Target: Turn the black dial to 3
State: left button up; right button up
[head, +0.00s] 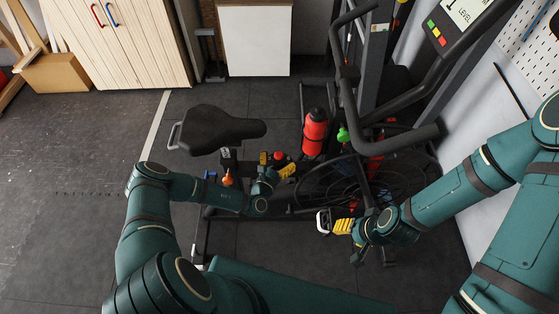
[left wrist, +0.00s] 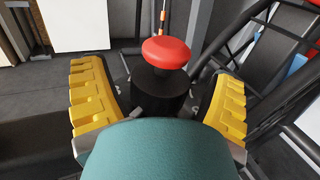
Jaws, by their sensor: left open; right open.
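A black cylinder, seemingly the black dial (left wrist: 158,95), stands between my left gripper's yellow fingers in the left wrist view, with a red mushroom-shaped knob (left wrist: 165,52) above it. In the head view the red knob (head: 279,155) shows on the exercise bike's frame. My left gripper (head: 276,166) is open around the dial, with a gap on both sides; its lower part is hidden by my wrist. No numbers or pointer can be read on it. My right gripper (head: 334,222) is open and empty, in front of the bike's wheel.
The exercise bike has a black saddle (head: 215,129), a red bottle (head: 315,132), a spoked wheel (head: 345,185) and a curved handlebar (head: 395,138) near my arms. A screen (head: 465,12) is at top right. Open dark floor (head: 60,140) lies to the left.

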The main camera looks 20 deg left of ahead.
pick_arm(q)
jog(key=shift+w, duration=0.3)
jog(key=c, duration=1.2)
jog(key=shift+m+h, duration=0.8)
jog(key=shift+h, duration=0.4)
jog(key=m+g+h+b, duration=0.2)
jog(key=m+h, duration=0.1)
jog(key=h, duration=0.1)
jog(key=shift+s+d, duration=0.1)
